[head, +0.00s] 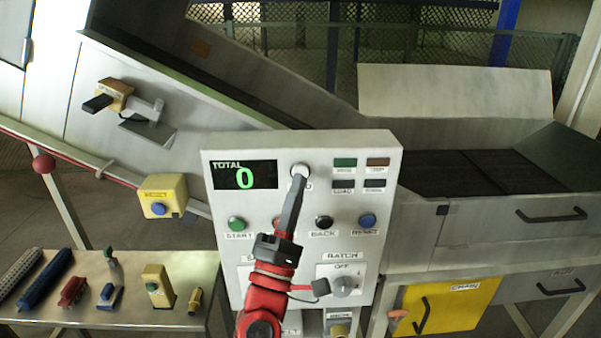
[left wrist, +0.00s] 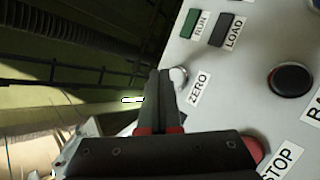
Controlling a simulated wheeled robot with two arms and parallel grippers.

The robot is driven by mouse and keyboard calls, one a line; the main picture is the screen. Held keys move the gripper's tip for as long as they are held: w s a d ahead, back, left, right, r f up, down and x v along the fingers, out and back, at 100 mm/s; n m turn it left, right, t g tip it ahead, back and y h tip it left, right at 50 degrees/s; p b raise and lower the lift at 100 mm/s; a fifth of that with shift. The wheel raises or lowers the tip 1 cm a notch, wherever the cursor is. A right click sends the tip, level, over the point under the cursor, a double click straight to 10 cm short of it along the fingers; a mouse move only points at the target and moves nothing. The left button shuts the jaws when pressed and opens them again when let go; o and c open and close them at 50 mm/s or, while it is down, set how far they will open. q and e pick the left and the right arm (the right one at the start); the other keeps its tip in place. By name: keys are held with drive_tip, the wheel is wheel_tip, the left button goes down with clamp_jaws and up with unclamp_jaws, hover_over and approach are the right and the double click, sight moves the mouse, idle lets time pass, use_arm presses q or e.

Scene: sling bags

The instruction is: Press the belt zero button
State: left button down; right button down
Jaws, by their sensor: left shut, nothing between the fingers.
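The white zero button (head: 300,169) sits on the grey control panel (head: 385,150), right of a TOTAL display (head: 244,176) that reads a green 0. My left gripper (head: 298,182) is shut and empty, its fingertips over the lower edge of the button and partly covering its label. In the left wrist view, the zero button (left wrist: 180,77) shows right beside the closed fingertips (left wrist: 159,75), above the ZERO label (left wrist: 199,88). I cannot tell whether the tips touch the button. My right gripper is in neither view.
Close below are the green start (head: 236,223), black back (head: 324,222) and blue (head: 368,220) buttons; a red stop button (left wrist: 252,148) shows beside my gripper. A bench (head: 130,316) with small items stands left.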

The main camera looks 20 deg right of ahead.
use_arm(q)
drive_tip(key=s, duration=0.2)
drive_tip(key=s+a+p, duration=0.1)
drive_tip(key=s, duration=0.1)
drive_tip(key=shift+s+a, duration=0.2)
drive_tip(key=shift+s, duration=0.2)
idle(0.6)
